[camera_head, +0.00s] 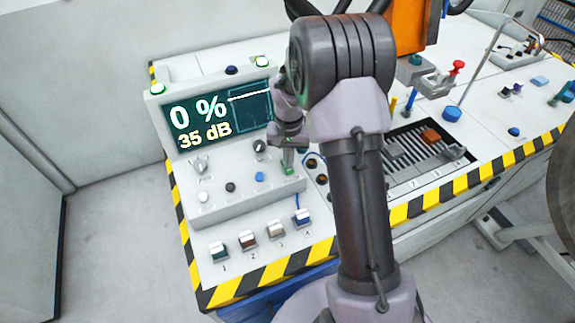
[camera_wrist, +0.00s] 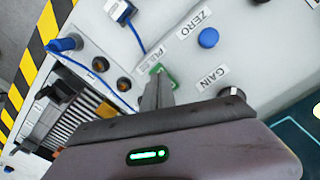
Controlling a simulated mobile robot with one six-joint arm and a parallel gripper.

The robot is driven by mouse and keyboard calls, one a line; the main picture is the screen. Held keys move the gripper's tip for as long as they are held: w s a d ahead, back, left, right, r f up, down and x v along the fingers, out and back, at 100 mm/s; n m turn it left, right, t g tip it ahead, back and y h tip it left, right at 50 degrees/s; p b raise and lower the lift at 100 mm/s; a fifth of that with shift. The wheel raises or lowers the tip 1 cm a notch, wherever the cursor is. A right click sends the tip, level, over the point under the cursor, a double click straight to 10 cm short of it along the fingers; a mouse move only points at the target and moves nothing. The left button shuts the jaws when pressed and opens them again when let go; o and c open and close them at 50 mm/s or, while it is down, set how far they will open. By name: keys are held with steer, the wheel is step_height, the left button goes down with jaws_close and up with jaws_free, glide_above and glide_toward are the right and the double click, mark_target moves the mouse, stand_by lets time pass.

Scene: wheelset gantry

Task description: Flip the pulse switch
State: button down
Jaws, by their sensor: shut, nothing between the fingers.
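The pulse switch (camera_wrist: 172,80) shows in the wrist view as a small green piece beside a partly covered label (camera_wrist: 150,66) that seems to read PULSE. My gripper (camera_wrist: 157,92) is shut and empty, with its fingertips right at the switch and covering part of it. I cannot tell whether they touch it or which way its lever points. In the head view my gripper (camera_head: 289,166) is over the right end of the grey console (camera_head: 215,204), and my arm hides part of that area.
The console's display (camera_head: 218,114) reads 0 % and 35 dB. The blue ZERO button (camera_wrist: 208,38) and dark GAIN knob (camera_wrist: 232,92) are close to my gripper. Several numbered connector blocks (camera_head: 248,240) stand in front. A slatted tray (camera_head: 420,160) lies right of my arm.

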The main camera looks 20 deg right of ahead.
steer(key=shift+f, duration=0.3)
step_height(320, 180, up, 7)
steer(key=p, duration=0.5)
stand_by(0.4)
